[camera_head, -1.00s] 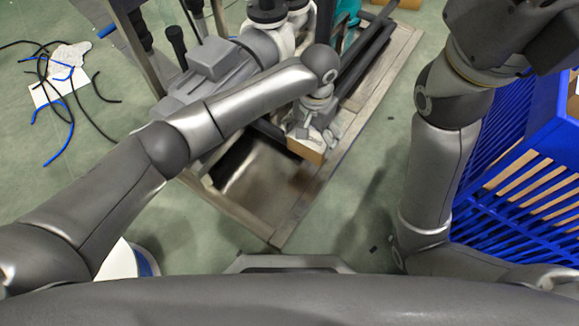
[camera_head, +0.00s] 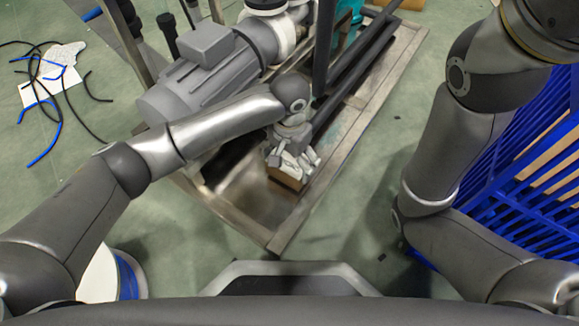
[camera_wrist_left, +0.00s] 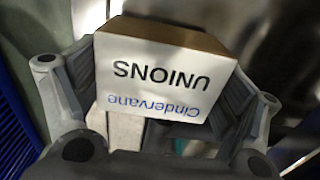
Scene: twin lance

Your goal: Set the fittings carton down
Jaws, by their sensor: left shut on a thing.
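The fittings carton is a small brown box (camera_head: 286,178), partly hidden under my left gripper (camera_head: 292,158) in the head view. In the left wrist view the carton (camera_wrist_left: 155,75) shows a white label reading "Cindervane UNIONS", upside down. The fingers of my left gripper (camera_wrist_left: 165,105) are on both sides of it, shut on it. The carton is over the metal tray of the pump skid (camera_head: 290,226), near its right rail. I cannot tell whether it touches the tray. My right gripper is outside the view; only my right arm shows.
A grey motor (camera_head: 200,75) and dark pipes (camera_head: 350,85) stand behind the carton on the skid. A blue slatted crate (camera_head: 500,190) is at the right. Loose black and blue cables (camera_head: 45,95) lie on the floor at the left. A white and blue round container (camera_head: 105,275) stands front left.

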